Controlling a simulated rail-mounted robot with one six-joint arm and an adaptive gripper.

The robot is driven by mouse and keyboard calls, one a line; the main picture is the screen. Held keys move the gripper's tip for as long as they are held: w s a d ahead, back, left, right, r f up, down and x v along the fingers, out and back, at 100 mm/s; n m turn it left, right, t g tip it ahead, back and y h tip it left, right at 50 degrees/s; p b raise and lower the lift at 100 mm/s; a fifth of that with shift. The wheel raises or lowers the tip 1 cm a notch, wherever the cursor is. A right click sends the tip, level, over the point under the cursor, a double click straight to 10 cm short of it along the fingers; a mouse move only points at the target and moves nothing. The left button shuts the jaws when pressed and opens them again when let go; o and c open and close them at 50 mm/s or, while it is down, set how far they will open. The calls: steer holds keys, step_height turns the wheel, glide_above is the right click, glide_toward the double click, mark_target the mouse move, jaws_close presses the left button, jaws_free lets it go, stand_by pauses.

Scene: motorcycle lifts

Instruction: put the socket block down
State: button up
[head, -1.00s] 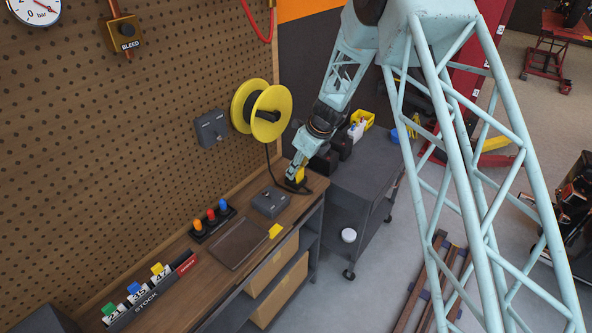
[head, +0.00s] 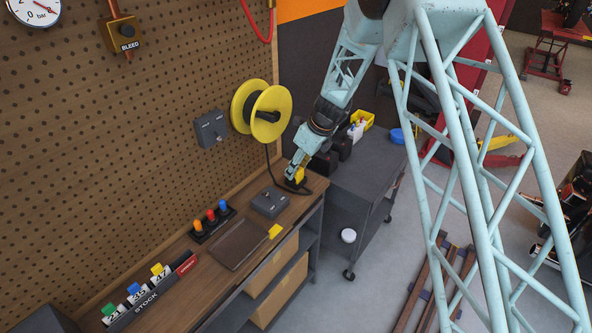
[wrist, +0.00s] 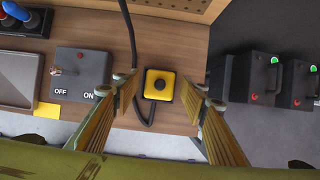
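My gripper (wrist: 164,92) is open, one finger on each side of the block, with a visible gap on both sides. In the head view my gripper (head: 295,182) is low over the bench's far end, next to the yellow block (head: 299,175), which it partly hides.
A grey ON/OFF switch box (wrist: 82,75) stands on the bench (head: 205,263) left of the block. Dark boxes with green and red lights (wrist: 254,77) stand on the cart to the right. A yellow cable reel (head: 262,110) hangs on the pegboard above.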

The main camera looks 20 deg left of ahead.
steer(key=v, duration=1)
steer(key=shift+r, duration=0.2)
steer(key=shift+d+r, duration=0.1)
steer(key=shift+d, duration=0.05)
stand_by(0.7)
